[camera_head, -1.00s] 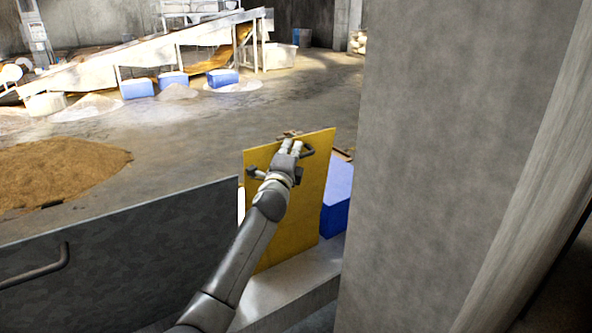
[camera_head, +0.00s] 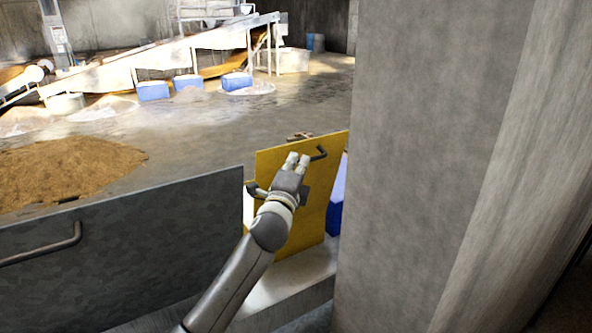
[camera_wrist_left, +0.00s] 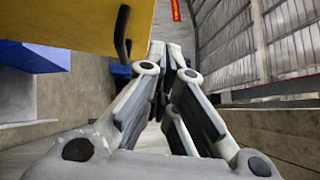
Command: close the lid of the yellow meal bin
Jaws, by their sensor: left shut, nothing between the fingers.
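The yellow lid (camera_head: 314,205) of the meal bin stands up, close to vertical, in the middle of the head view. A dark bar handle (camera_head: 318,154) is near its top edge. My left gripper (camera_head: 297,160) is in front of the lid's upper part, just left of the handle, shut and empty. In the left wrist view the lid (camera_wrist_left: 85,22) fills the upper left, with its dark handle (camera_wrist_left: 122,35) beside the fingers (camera_wrist_left: 170,60). I cannot tell whether the gripper touches the lid. The bin's body is not clearly visible. My right gripper is not in view.
A concrete pillar (camera_head: 430,170) stands close on the right. A grey panel (camera_head: 120,245) with a bar handle is at the lower left. A blue box (camera_head: 337,200) is partly hidden behind the lid. A grain heap (camera_head: 70,170) and open floor lie beyond.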

